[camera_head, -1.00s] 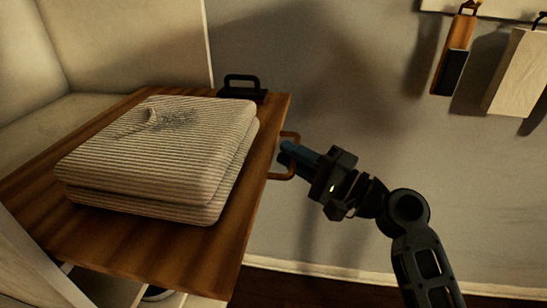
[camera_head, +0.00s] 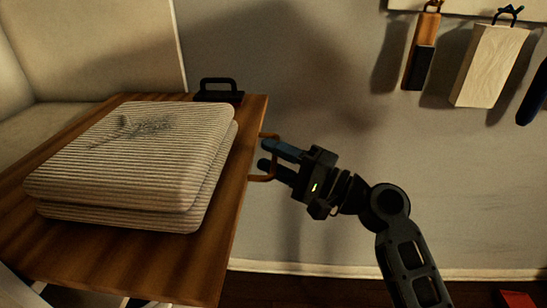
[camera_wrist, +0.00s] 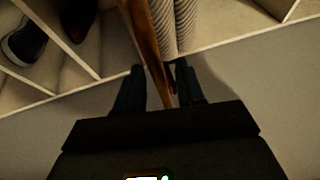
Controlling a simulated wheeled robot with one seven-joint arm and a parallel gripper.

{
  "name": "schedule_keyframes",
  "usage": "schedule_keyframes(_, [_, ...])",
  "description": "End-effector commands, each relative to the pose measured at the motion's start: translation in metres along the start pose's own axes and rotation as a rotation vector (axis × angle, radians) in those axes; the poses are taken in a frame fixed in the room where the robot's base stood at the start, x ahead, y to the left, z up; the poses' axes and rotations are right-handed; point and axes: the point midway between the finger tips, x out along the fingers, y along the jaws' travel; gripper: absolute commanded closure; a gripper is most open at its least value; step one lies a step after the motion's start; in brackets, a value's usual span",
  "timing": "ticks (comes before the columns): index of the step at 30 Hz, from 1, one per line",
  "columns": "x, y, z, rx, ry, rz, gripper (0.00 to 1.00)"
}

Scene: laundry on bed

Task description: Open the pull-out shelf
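The pull-out shelf (camera_head: 225,235) is a brown wooden board that sticks out from a pale cabinet. A brown loop handle (camera_head: 274,177) stands on its right edge. My gripper (camera_head: 263,155) is at this handle, with its two dark fingers spread apart. In the wrist view, the fingers of my gripper (camera_wrist: 157,82) are also apart, with the shelf's edge (camera_wrist: 146,40) running ahead between them. Part of the handle is hidden by the fingers, and I cannot tell whether they touch it.
Folded striped cloth (camera_head: 130,165) lies on the shelf, with a black-handled item (camera_head: 218,92) at its back edge. A cutting board (camera_head: 487,65) and other items hang on the wall. Shoes (camera_wrist: 24,42) sit in compartments below.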

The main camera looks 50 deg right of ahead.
Motion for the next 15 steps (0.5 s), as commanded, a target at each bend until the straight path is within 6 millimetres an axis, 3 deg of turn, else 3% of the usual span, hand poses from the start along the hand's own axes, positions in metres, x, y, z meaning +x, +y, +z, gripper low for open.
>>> schedule_keyframes(15, [-0.07,0.002,-0.001,0.001,0.003,0.001,0.62])
